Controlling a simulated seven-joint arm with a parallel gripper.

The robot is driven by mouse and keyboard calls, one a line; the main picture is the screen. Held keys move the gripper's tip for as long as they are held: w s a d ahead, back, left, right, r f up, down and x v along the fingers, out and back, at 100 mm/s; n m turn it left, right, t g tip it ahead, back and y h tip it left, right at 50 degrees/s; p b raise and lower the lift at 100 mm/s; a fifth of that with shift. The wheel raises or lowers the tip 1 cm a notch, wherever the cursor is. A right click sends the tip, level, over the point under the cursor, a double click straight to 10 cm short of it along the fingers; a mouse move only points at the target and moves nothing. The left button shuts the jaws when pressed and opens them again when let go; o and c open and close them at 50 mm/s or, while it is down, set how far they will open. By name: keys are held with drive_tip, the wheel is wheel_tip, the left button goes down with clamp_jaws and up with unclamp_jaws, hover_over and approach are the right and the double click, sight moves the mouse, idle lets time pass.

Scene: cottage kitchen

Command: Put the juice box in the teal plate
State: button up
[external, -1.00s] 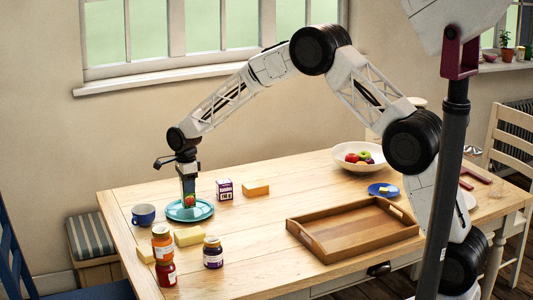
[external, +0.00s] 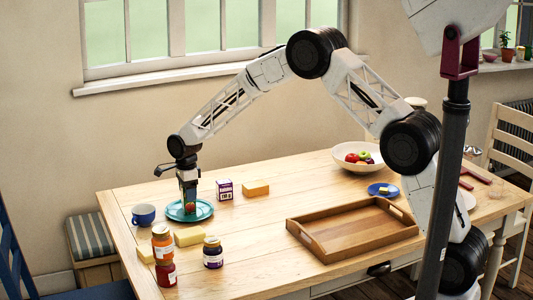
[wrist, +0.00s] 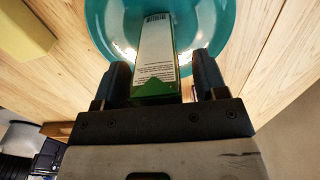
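The juice box (wrist: 157,55), white with green and a barcode, stands roughly upright on the teal plate (external: 174,216); its base contact is hard to make out. The plate's bowl-like rim also shows in the wrist view (wrist: 225,20). In the external view the box's coloured lower part (external: 189,207) shows under my gripper (external: 188,190). In the wrist view my gripper (wrist: 162,75) has a finger on each side of the box's upper end. A gap shows at the right finger and a thinner one at the left, so it looks open around the box.
A blue mug (external: 144,215) stands left of the plate. Yellow blocks (external: 188,236) and jars (external: 213,252) stand in front. A purple-and-white box (external: 224,190) and an orange block (external: 256,188) lie to the right. A wooden tray (external: 300,234) is farther right.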

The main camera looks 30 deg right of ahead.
drive_tip(key=shift+r, duration=0.1)
drive_tip(key=shift+r, duration=6)
